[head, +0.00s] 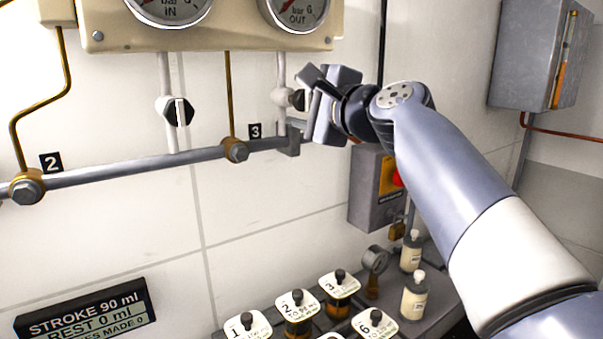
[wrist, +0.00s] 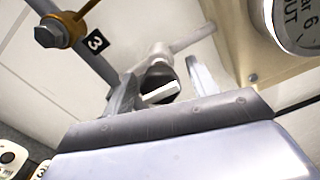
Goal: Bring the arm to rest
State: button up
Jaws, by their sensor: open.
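My arm (head: 455,175) reaches up from the lower right toward the wall, and my gripper (head: 310,88) is at the right-hand valve under the OUT gauge. In the wrist view my gripper (wrist: 165,90) is open, with one finger on each side of the dark valve knob (wrist: 163,82) and its white bar. I cannot tell whether the fingers touch the knob. In the head view this knob (head: 297,99) is partly hidden by my gripper.
The gauge panel (head: 205,35) is just above my gripper. A grey pipe (head: 130,173) runs along the wall. A grey box with a red button (head: 378,188) sits below my wrist. Several numbered bottles (head: 298,305) stand on a shelf below.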

jog(key=m+p, duration=0.4)
jog(key=m, duration=0.3)
jog(key=shift+r, duration=0.2)
jog(key=m+p, duration=0.2)
jog(key=m, duration=0.3)
jog(key=shift+s+d+f+m, duration=0.15)
jog(key=shift+s+m, duration=0.05)
jog(key=shift+m, duration=0.2)
jog(key=shift+s+d, duration=0.2)
jog(key=shift+s, duration=0.15)
jog(key=shift+f, duration=0.1)
